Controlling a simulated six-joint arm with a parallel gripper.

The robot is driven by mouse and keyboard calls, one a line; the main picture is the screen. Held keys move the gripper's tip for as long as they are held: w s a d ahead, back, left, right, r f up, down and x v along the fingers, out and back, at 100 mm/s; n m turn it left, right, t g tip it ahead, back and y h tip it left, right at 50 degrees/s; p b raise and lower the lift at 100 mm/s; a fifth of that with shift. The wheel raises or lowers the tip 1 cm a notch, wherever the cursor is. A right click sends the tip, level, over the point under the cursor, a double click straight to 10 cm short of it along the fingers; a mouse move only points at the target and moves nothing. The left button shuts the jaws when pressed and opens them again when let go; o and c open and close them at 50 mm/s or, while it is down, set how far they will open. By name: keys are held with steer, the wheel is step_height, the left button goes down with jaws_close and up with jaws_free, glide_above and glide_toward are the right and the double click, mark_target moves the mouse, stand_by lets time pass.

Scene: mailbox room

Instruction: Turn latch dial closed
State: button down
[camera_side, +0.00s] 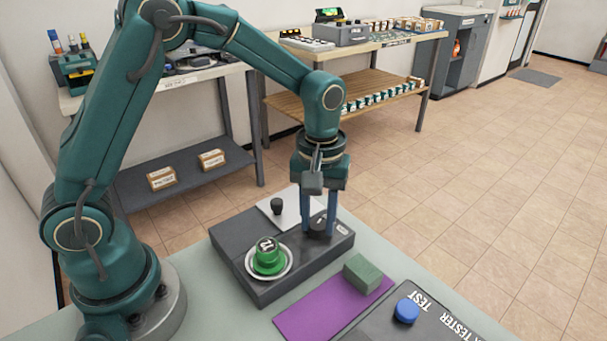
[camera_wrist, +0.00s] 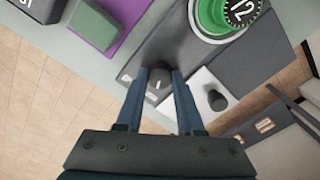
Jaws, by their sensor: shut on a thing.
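The latch dial (camera_side: 318,226) is a small dark round knob on the grey box (camera_side: 235,235), near its right end. It also shows in the wrist view (camera_wrist: 158,84) with a light mark on its top. My gripper (camera_side: 320,222) points down at it, and its two blue fingers stand on either side of the knob, shut on it. In the wrist view the gripper (camera_wrist: 160,82) has one finger left and one right of the knob. The fingers partly hide the dial in the side view.
A green dial marked 12 (camera_side: 267,258) sits in a pale ring on the box. A white plate with a black knob (camera_side: 277,206) is behind. A green block (camera_side: 362,273) lies on a purple mat (camera_side: 320,312). A tester with a blue button (camera_side: 407,311) stands at the front right.

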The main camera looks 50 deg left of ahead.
mark_target(318, 224)
steer(key=shift+r+n, duration=0.1)
steer(key=shift+n, duration=0.7)
steer(key=c, duration=0.8)
jaws_free()
steer(key=shift+r, duration=2.55)
